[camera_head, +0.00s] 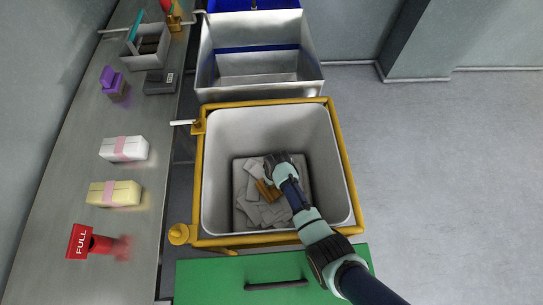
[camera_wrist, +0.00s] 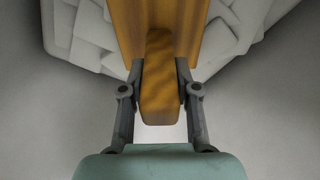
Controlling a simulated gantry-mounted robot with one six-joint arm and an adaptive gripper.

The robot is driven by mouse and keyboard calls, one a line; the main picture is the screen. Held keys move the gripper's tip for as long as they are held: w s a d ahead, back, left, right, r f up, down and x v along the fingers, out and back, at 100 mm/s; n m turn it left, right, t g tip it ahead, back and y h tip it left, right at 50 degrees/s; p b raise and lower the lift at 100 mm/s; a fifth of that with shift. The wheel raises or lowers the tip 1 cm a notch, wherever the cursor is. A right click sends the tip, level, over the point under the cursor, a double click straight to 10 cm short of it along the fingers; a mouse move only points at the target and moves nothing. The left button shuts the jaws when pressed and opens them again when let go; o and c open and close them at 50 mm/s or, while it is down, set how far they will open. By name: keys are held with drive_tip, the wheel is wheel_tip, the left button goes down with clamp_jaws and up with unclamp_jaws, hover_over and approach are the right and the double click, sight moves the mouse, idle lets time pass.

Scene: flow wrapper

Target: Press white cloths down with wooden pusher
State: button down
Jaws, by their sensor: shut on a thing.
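The wooden pusher (camera_head: 267,191) is inside the grey bin, low over the white cloths (camera_head: 259,212). In the wrist view the pusher's handle (camera_wrist: 159,88) is between the two fingers of my gripper (camera_wrist: 159,85), with its wider board (camera_wrist: 190,30) beyond. My gripper (camera_head: 276,170) is shut on the handle and reaches down into the bin. The white cloths also show in the wrist view (camera_wrist: 90,38), flat and overlapping around the board. The board hides part of them, and I cannot tell whether it touches them.
The grey bin (camera_head: 219,150) has a yellow frame (camera_head: 200,198). A metal hopper (camera_head: 258,65) stands behind it, and a green surface with a handle (camera_head: 220,280) is in front. The bench (camera_head: 70,190) at left holds wrapped packs (camera_head: 124,148) and a red FULL sign (camera_head: 80,241). Open floor lies right.

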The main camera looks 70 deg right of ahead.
wheel_tip(320, 180, up, 30)
drive_tip(key=p, duration=2.8)
drive_tip(key=shift+f, duration=0.25)
